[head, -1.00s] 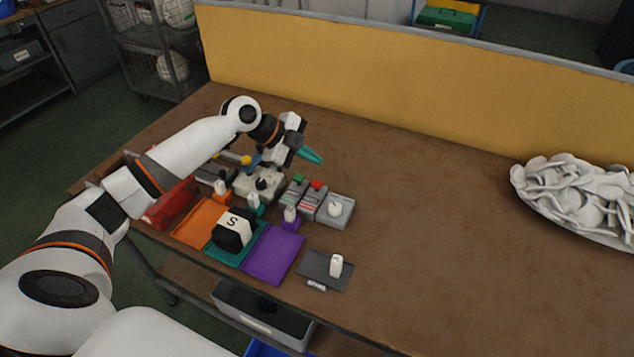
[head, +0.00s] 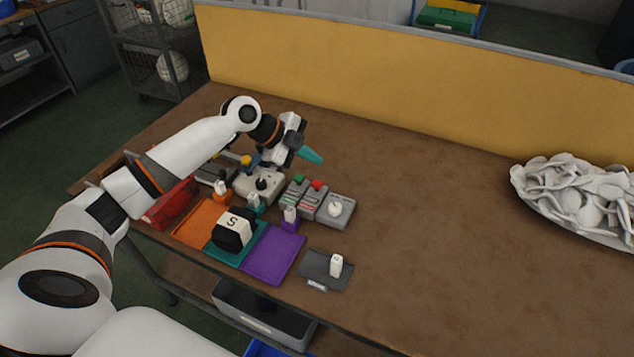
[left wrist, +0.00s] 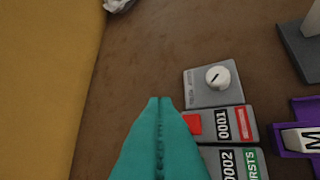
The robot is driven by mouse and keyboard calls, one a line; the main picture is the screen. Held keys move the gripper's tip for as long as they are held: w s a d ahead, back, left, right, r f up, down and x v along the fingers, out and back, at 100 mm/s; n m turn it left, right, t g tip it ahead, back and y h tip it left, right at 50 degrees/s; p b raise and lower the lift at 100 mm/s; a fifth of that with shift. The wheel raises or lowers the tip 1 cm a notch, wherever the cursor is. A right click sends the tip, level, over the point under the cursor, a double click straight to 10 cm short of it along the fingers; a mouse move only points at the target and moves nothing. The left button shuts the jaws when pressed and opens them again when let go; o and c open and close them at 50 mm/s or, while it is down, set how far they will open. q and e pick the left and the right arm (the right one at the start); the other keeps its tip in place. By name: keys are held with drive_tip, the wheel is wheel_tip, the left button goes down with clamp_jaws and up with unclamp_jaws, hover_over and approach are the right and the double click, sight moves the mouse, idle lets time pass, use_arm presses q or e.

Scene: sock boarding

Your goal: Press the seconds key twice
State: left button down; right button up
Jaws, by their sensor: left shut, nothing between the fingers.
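The red key (head: 317,184) sits on a small grey counter box with a red label; it also shows in the left wrist view (left wrist: 194,123), beside a display reading 0001. The red label's words are too small to read. Next to it is a second counter box with a green key (head: 299,178); in the left wrist view this box (left wrist: 232,162) shows 0002 and a green label ending in "RSTS". My left gripper (head: 312,155) is shut and empty, its teal fingertips (left wrist: 160,101) together above the table on the yellow panel's side of the keys. My right gripper is out of view.
A grey box with a white dial (head: 335,207) stands right of the red key's box. Orange, teal and purple mats (head: 272,254) lie in front, with a black and white block marked S (head: 233,229). A yellow panel (head: 400,80) backs the table. The table's middle right is clear.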

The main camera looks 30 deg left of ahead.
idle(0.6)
use_arm(q)
drive_tip(key=r+n+t+y+p, duration=0.1)
drive_tip(key=n+p, duration=0.1)
drive_tip(key=p, duration=0.2)
drive_tip(key=r+n+t+y+p, duration=0.1)
drive_tip(key=n+p, duration=0.1)
drive_tip(key=p, duration=0.2)
drive_tip(key=r+n+y+p, duration=0.2)
drive_tip(key=p, duration=0.2)
drive_tip(key=shift+s+d+t, duration=0.2)
drive_tip(key=shift+d+t, duration=0.15)
drive_tip(key=shift+t, duration=0.05)
drive_tip(key=shift+f, duration=0.2)
drive_tip(key=b, duration=0.7)
hover_over(317, 184)
drive_tip(key=f, duration=0.4)
drive_tip(key=s+f, duration=0.1)
drive_tip(key=f, duration=0.1)
drive_tip(key=shift+a+f, duration=0.1)
drive_tip(key=shift+a, duration=0.2)
drive_tip(key=shift+f+b, duration=0.35)
drive_tip(key=shift+b, duration=0.05)
drive_tip(key=shift+f, duration=0.85)
